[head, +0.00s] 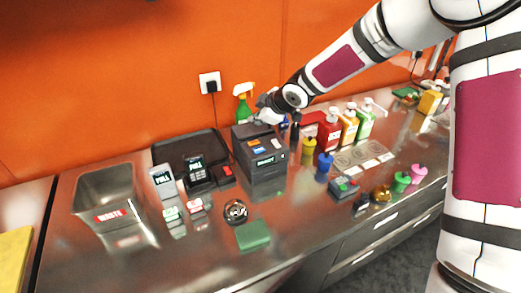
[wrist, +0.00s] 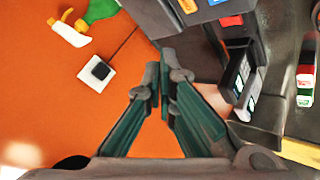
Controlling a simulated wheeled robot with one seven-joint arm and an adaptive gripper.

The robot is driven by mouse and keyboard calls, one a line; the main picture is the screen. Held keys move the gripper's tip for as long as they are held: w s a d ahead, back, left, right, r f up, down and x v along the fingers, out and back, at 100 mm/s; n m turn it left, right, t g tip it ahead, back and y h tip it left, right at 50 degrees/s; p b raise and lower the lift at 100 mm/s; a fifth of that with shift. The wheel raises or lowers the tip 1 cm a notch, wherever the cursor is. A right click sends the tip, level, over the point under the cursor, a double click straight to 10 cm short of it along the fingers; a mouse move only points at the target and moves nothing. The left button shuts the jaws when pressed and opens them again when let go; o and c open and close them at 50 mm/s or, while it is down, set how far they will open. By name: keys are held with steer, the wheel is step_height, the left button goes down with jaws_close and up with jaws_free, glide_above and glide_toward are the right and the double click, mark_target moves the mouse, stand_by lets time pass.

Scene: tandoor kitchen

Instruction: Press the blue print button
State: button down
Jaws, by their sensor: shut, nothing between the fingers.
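The dark printer (head: 243,152) stands on the steel counter near the orange wall, with a docket label on its front. In the wrist view the printer (wrist: 187,35) is at the top, cut off by the edge. A blue patch (wrist: 218,2), which looks like the blue button, shows there at the very top edge, near orange patches. In the head view my gripper is at the printer's top, fingertips unclear.
A card terminal (head: 197,170) and black tray stand left of the printer, with a steel waste bin (head: 103,188) farther left. A green spray bottle (head: 242,105) stands behind. Sauce bottles (head: 329,132) and small coloured pots stand right. The front-left counter is mostly clear.

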steer(key=b, duration=0.5)
glide_above(257, 151)
step_height(257, 151, down, 7)
steer(key=shift+w+f, duration=0.15)
steer(key=shift+f, duration=0.05)
steer(key=shift+f+b, duration=0.4)
steer(key=shift+f, duration=0.3)
stand_by(0.9)
steer(key=shift+d+f, duration=0.1)
steer(key=shift+f, duration=0.3)
